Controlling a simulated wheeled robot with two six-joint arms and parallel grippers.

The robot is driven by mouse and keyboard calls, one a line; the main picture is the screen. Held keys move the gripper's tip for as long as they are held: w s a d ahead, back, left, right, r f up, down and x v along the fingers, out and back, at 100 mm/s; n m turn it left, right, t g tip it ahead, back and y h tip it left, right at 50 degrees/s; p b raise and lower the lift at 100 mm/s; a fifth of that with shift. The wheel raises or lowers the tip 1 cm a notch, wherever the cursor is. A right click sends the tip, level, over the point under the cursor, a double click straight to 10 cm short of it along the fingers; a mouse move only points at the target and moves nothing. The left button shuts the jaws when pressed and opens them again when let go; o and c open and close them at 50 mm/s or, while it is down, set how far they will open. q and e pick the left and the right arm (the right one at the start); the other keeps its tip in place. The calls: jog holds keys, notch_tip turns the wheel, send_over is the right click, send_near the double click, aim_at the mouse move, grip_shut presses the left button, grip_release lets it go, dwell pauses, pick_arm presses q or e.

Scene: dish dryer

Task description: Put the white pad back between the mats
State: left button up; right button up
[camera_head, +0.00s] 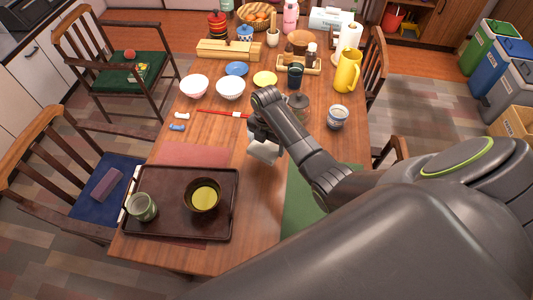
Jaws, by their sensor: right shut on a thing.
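My right arm reaches in from the right over the table, and my right gripper (260,137) points down near the table's middle. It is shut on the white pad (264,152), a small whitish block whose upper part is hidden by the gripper. The pad is over bare wood between the reddish mat (193,154) on the left and the green mat (298,205) on the right. I cannot tell whether it touches the table. My arm covers part of the green mat. My left gripper is out of view.
A dark tray (170,230) with a green cup (142,207) and a bowl (203,195) lies partly over the reddish mat. Behind the gripper are a red stick (220,114), white bowls (230,88) and a lidded jar (299,107). A patterned cup (337,118) stands right of my forearm.

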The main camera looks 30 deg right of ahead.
aim_at(267, 153)
jog(key=shift+f, duration=0.9)
notch_tip(267, 153, down, 4)
jog(key=shift+d+f, duration=0.1)
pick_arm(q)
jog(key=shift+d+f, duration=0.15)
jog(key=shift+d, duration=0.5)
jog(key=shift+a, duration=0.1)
pick_arm(e)
jog(key=shift+f, duration=0.1)
jog(key=o, duration=0.8)
jog(key=shift+c, duration=0.2)
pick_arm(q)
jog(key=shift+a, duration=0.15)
